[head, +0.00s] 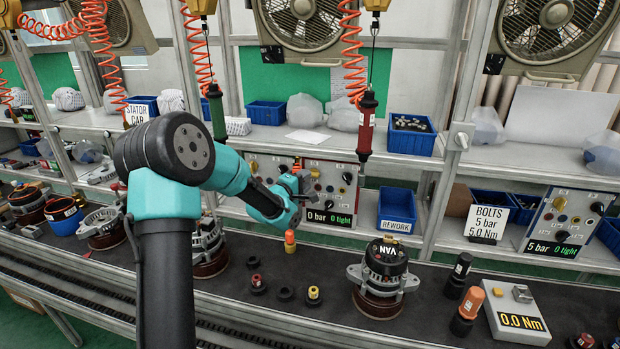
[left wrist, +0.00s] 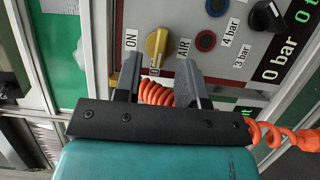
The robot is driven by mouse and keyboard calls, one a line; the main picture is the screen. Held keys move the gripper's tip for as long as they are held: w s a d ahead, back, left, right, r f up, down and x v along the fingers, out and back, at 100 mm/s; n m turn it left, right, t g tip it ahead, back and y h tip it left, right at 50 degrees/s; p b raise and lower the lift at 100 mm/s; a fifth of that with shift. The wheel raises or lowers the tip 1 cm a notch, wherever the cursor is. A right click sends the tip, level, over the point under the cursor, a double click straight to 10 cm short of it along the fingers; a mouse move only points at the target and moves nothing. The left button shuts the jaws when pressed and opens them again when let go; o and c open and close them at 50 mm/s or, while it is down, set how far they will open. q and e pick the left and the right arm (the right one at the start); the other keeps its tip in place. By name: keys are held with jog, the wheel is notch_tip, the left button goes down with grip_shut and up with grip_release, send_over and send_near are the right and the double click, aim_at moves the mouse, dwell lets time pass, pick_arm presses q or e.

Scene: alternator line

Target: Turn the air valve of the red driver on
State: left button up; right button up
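The red driver (head: 367,125) hangs upright from an orange coiled hose in the head view. Behind it is a grey control panel (head: 334,172) whose display reads 0 bar. In the left wrist view a yellow valve handle (left wrist: 156,46) sits on the panel beside the labels ON and AIR; another label under its lower end is partly hidden. My left gripper (left wrist: 158,72) is open, its two fingers pointing at the panel with the yellow handle in the gap just beyond the tips. Contact cannot be told. My left gripper (head: 297,188) also shows at the panel in the head view. My right gripper is out of view.
A blue REWORK bin (head: 396,211) stands right of the panel. A green driver (head: 217,112) hangs left of it. A VAN alternator (head: 385,265) stands on the dark belt below. An orange coiled hose (left wrist: 158,92) shows between my left fingers.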

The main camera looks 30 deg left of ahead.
pick_arm(q)
jog(key=shift+w+d, duration=0.2)
jog(key=shift+w, duration=1.4)
grip_shut()
